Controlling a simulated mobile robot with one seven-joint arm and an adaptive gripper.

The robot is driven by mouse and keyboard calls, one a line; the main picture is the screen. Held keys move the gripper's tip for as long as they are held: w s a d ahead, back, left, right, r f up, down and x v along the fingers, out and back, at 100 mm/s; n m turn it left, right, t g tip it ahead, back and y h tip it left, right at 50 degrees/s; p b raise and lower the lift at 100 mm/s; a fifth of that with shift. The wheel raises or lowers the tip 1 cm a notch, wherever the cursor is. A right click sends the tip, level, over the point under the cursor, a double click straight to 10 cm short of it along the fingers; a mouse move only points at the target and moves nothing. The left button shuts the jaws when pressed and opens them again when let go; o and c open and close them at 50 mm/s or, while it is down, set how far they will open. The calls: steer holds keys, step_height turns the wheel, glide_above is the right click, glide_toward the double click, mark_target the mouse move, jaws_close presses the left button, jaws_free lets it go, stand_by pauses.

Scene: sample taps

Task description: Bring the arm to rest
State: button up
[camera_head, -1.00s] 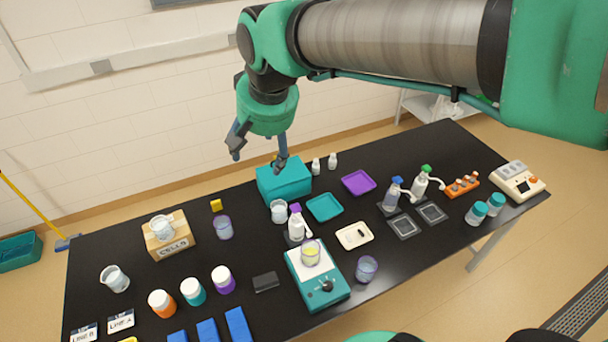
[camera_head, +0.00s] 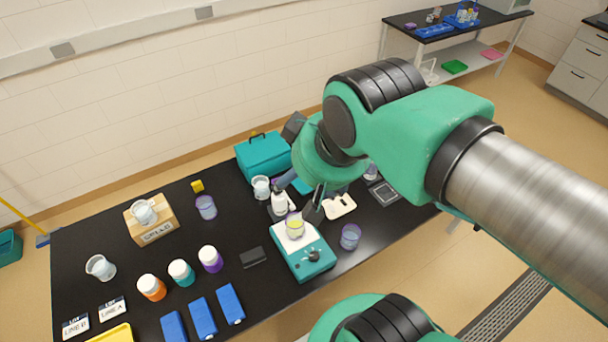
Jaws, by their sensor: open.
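My gripper (camera_head: 297,196) is open, in the middle of the head view, pointing down and to the left over the black table (camera_head: 105,226). No object shows between its fingers. My arm reaches in from the right and is bent above the table. The fingers appear over or beside a white bottle (camera_head: 282,203) and a beaker with yellow liquid (camera_head: 294,226), which stands on the teal instrument (camera_head: 308,266). Whether the fingers touch either cannot be told. My wrist and forearm hide much of the table's right side.
A teal box (camera_head: 263,157) stands at the back edge. A cardboard box (camera_head: 158,232) with a beaker on top, several capped bottles and several blue blocks (camera_head: 203,318) occupy the left. A purple-tinted beaker (camera_head: 350,237) stands right of the instrument. A shelf bench (camera_head: 470,57) stands at the far right.

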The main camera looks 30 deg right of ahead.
stand_by(0.3)
step_height(320, 180, down, 17)
steer(key=b, duration=1.7)
